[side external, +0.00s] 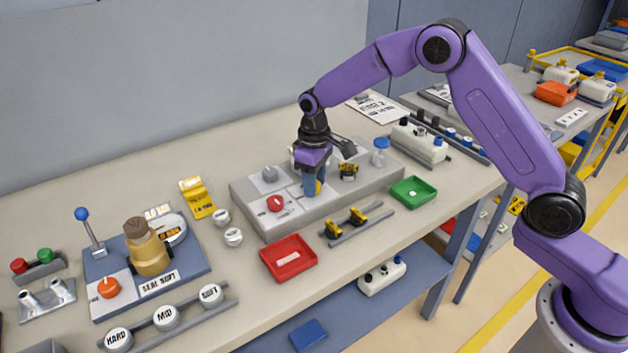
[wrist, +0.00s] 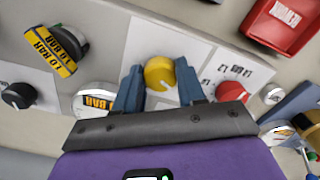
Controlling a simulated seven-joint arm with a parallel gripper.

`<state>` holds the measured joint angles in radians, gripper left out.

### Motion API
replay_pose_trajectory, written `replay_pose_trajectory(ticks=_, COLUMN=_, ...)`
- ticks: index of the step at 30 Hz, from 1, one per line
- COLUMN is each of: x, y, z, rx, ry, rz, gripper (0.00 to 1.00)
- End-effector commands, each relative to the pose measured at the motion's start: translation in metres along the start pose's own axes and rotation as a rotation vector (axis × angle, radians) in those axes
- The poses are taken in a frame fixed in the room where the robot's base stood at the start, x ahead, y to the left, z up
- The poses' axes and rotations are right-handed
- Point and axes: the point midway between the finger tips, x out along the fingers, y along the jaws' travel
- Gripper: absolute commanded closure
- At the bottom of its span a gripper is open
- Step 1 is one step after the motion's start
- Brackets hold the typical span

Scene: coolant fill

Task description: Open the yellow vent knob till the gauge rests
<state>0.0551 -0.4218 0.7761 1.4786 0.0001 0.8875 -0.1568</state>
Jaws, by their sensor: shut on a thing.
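The yellow vent knob (wrist: 159,73) sits on a white plate of the grey panel in the wrist view. My gripper (wrist: 160,84) has its two blue fingers on either side of the knob, shut on it. In the side view my gripper (side external: 314,186) points down at the panel, and a sliver of yellow shows by its fingers. A round white gauge marked BAR (wrist: 97,100) is partly hidden by my gripper in the wrist view. Its needle cannot be read.
A red knob (side external: 275,203) stands on the panel (side external: 243,207) near the fingers. A black-and-yellow 10 BAR part (side external: 348,170) stands to the right. A red tray (side external: 289,262) and a green tray (side external: 412,192) lie in front. A valve board (side external: 190,262) stands left.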

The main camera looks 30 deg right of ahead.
Motion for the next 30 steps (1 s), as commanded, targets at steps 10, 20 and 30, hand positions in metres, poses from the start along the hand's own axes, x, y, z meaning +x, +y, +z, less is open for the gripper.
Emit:
replay_pose_trajectory(ticks=10, x=-0.0009, y=0.0009, z=-0.0004, rx=-0.249, ry=0.001, rz=0.0, gripper=0.91)
replay_pose_trajectory(ticks=20, x=-0.001, y=0.0012, z=-0.0007, rx=-0.357, ry=0.002, rz=0.001, gripper=0.91)
replay_pose_trajectory(ticks=30, x=-0.0011, y=0.0013, z=-0.0008, rx=-0.372, ry=0.003, rz=0.001, gripper=0.91)
